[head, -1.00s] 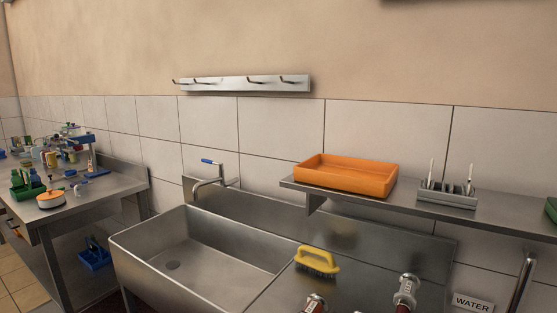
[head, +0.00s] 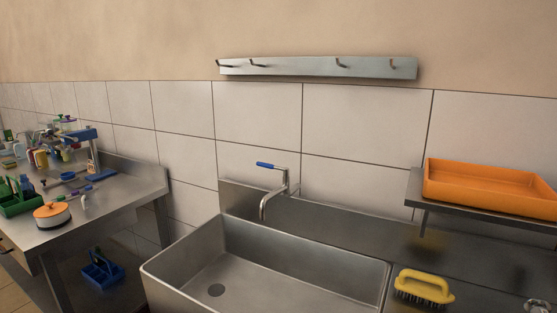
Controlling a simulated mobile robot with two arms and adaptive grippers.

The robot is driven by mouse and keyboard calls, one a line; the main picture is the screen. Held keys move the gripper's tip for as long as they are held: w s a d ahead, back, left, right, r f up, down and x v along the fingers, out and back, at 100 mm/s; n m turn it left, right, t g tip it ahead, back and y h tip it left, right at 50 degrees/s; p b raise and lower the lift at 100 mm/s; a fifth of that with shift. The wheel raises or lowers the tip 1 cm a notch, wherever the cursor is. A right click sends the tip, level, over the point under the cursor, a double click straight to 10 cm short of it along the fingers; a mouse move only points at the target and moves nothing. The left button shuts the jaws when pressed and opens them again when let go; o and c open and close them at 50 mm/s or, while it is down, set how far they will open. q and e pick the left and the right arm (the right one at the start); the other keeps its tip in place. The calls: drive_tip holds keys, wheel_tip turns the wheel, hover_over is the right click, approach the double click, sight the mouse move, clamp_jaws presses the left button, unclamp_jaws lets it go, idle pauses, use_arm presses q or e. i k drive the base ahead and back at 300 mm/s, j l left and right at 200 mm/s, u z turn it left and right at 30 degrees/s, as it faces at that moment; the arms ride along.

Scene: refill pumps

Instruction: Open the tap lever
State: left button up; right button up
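The tap (head: 275,190) stands at the back edge of the steel sink (head: 265,262), its spout curving down over the basin. Its lever (head: 266,165) has a blue grip and sits on top of the tap, pointing left in the picture. No water stream shows at the spout.
A yellow scrubbing brush (head: 424,286) lies on the drainboard right of the basin. An orange tray (head: 488,188) sits on a wall shelf at right. A steel table (head: 95,222) with bottles and tools stands at left. A hook rail (head: 318,67) hangs above the tap.

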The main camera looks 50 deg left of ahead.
sight(287, 171)
drive_tip(key=k+j, duration=0.1)
drive_tip(key=j, duration=0.35)
drive_tip(key=j+z, duration=0.1)
drive_tip(key=j, duration=0.4)
drive_tip(key=k+j, duration=0.2)
drive_tip(key=j, duration=0.25)
drive_tip(key=k+j, duration=0.1)
drive_tip(key=j, duration=0.35)
drive_tip(key=k+j+z, duration=0.1)
drive_tip(key=j, duration=0.35)
